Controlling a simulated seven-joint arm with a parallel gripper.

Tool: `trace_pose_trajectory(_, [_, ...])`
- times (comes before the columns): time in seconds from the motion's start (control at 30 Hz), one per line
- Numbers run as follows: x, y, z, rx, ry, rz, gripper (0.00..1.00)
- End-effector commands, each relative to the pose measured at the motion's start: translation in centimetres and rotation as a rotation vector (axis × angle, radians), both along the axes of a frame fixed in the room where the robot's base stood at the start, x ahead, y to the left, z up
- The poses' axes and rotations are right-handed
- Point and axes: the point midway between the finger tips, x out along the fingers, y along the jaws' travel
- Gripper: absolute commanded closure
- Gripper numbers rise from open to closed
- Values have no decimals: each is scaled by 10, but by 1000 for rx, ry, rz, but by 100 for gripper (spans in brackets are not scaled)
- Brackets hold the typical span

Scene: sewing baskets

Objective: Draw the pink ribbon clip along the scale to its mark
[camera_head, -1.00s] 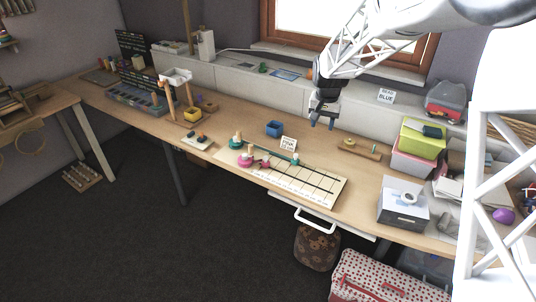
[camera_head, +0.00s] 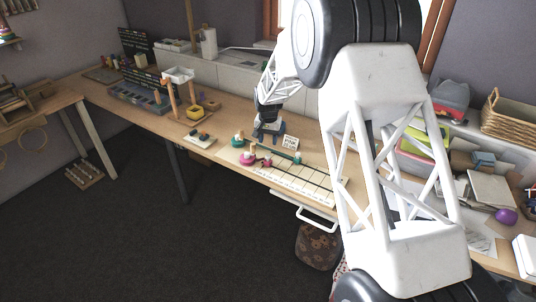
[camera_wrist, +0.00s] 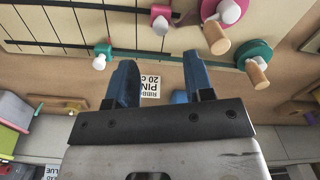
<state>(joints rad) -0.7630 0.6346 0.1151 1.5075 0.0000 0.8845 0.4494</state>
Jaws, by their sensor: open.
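The pink ribbon clip (camera_head: 267,162) is on the pale ruled scale board (camera_head: 309,183), beside the pink spool (camera_head: 247,159). In the wrist view the pink clip (camera_wrist: 160,18) is at the top, beyond my fingertips. A teal clip (camera_head: 297,158) sits farther right along the board, and a teal spool (camera_head: 238,142) is behind the pink one.
Wooden pegs stand up at the spools, close to the pink clip. A small tray (camera_head: 200,139) lies left of the board and a yellow bin (camera_head: 194,113) behind it. My arm hides much of the bench's right side. A purple ball (camera_head: 506,216) lies at far right.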

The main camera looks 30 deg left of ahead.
Motion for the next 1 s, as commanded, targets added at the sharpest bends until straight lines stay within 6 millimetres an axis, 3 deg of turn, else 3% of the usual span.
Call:
trace_pose_trajectory(0.57, [0, 0, -8, 0, 0, 0, 52])
trace_pose_trajectory(1.0, [0, 0, -57, -2, 2, 0, 52])
